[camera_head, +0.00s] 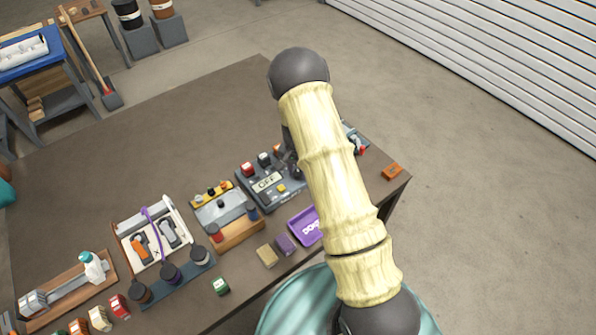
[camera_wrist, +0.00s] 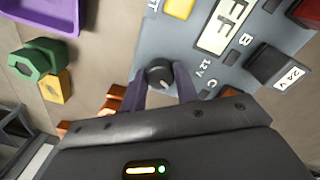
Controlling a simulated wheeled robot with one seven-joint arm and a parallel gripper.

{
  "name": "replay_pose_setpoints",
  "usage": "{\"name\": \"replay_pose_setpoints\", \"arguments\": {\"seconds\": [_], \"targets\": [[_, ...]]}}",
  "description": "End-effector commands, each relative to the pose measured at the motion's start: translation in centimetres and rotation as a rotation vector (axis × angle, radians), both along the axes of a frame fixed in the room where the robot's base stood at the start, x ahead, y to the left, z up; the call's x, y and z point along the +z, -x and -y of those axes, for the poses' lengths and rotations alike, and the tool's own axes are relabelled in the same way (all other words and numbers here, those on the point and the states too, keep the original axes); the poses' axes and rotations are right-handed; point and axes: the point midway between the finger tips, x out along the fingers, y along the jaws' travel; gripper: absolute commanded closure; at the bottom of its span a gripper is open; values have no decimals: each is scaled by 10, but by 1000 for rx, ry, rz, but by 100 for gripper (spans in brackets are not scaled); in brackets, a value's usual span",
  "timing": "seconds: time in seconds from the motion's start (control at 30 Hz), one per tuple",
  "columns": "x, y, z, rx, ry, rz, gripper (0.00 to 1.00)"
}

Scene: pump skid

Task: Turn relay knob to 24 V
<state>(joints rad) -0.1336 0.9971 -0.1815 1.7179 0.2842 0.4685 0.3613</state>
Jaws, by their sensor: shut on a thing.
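A black block labelled 24 V (camera_wrist: 284,73) sits further right on the panel. My gripper (camera_wrist: 162,85) has one finger on each side of the knob and is shut on it. The knob's pointer direction is too small to tell. My arm hides part of the panel in the head view.
A purple tray (camera_head: 303,222) lies in front of the panel, and green (camera_wrist: 36,62) and yellow (camera_wrist: 56,86) blocks lie near it. An orange block (camera_head: 392,172) is near the table's right corner. Other fixtures crowd the table to the left; its back is clear.

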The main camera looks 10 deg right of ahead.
Motion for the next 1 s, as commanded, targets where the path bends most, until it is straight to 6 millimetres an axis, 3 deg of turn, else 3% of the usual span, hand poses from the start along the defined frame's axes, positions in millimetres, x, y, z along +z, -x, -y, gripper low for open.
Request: {"name": "replay_pose_setpoints", "arguments": {"seconds": [0.47,0.5,0.57,1.0], "targets": [[1,0,0,-19,-1,1,92],[1,0,0,-19,-1,1,62],[1,0,0,-19,-1,1,50],[7,-1,0,-17,0,2,48]]}}
